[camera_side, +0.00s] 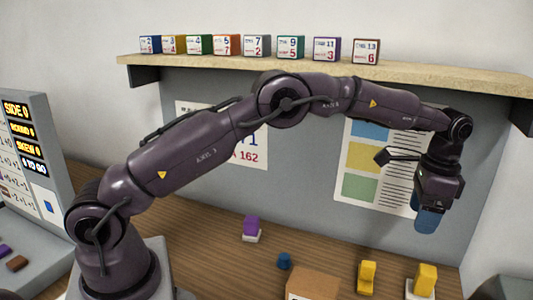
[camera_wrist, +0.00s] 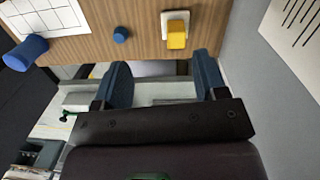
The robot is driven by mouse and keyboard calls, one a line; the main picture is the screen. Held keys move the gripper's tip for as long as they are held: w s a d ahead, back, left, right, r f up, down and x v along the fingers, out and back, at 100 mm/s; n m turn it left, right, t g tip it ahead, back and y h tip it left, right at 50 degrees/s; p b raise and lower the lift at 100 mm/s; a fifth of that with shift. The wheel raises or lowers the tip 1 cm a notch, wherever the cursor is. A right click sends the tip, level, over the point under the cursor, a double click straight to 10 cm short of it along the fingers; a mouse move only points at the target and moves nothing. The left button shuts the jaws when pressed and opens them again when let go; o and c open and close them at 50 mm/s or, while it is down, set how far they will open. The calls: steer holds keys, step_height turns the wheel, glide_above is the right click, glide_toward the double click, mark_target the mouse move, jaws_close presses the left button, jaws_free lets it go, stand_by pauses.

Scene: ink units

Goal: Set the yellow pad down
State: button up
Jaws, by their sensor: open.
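Two yellow blocks stand on the wooden table in the side view. One yellow block (camera_side: 425,279) sits on a white base near the right; the other yellow block (camera_side: 367,276) stands left of it, with no white base visible. I cannot tell which is the yellow pad. In the wrist view one yellow block (camera_wrist: 177,36) sits on a pale base beyond the fingers. My gripper (camera_side: 430,220) hangs above the table at the right, with blue fingers. In the wrist view my gripper (camera_wrist: 163,78) is open, its fingers wide apart with nothing held between them.
A purple block on a white base (camera_side: 251,227), a small blue piece (camera_side: 284,261) and a brown box (camera_side: 312,284) are on the table. A shelf (camera_side: 430,74) with several numbered cubes runs above. A scoreboard (camera_side: 28,150) stands at left. The back wall is close to my gripper.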

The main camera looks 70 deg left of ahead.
steer(key=s+a+r+n+t, duration=0.2)
steer(key=s+a+r, duration=0.1)
steer(key=s, duration=0.8)
steer(key=s+a+r+n+t, duration=0.2)
steer(key=s+r, duration=0.4)
steer(key=s, duration=0.5)
steer(key=s+a+r+n+t, duration=0.2)
steer(key=s+a+r+n, duration=0.1)
steer(key=s, duration=0.9)
steer(key=shift+a+r+n+t, duration=0.3)
steer(key=shift+a+r+n, duration=0.1)
steer(key=shift+a+r, duration=0.3)
